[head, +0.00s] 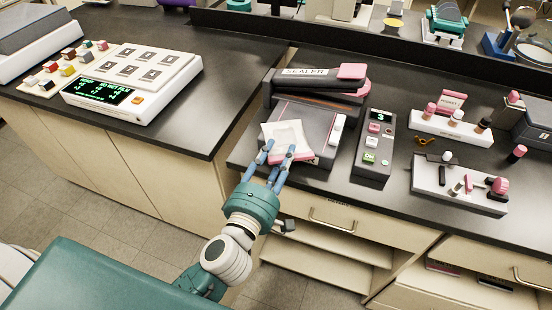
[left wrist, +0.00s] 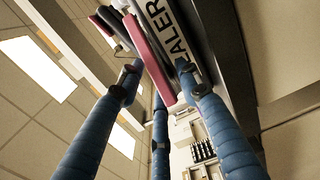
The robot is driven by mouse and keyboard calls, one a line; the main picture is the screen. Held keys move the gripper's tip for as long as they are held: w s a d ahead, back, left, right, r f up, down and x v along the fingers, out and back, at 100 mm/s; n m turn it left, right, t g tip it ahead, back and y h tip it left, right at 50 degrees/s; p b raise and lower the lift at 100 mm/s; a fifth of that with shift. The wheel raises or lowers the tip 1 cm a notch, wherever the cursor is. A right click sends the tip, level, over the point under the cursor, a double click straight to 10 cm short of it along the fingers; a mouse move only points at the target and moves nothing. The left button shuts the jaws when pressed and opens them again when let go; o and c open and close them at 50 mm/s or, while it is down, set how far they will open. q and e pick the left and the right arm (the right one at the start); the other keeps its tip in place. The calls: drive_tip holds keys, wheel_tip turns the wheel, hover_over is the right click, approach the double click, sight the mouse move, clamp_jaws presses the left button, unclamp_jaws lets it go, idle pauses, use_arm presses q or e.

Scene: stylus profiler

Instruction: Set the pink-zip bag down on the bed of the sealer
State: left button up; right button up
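The pink-zip bag (head: 287,133), a whitish pouch with a pink edge, lies on the front left part of the grey bed (head: 319,116) of the sealer (head: 310,84). The sealer's pink-tipped lid arm is raised behind the bag. My left gripper (head: 276,157), with blue fingers on a teal palm, is at the bag's front edge. Its fingers are spread; two overlap the bag in the head view, and I cannot tell whether they touch it. My right gripper is not in view.
A control box (head: 374,145) with coloured buttons stands right of the sealer. Further right are a white rack (head: 451,127) and a white tray (head: 431,178) with small pink items. A white display device (head: 134,78) stands on the left counter. A teal surface (head: 75,275) is at lower left.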

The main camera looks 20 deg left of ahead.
use_arm(q)
drive_tip(key=s+b, duration=0.3)
drive_tip(key=s, duration=0.9)
drive_tip(key=shift+a+r+b, duration=0.2)
drive_tip(key=shift+r+b, duration=0.1)
drive_tip(key=shift+r, duration=0.05)
drive_tip(key=shift+f, duration=0.15)
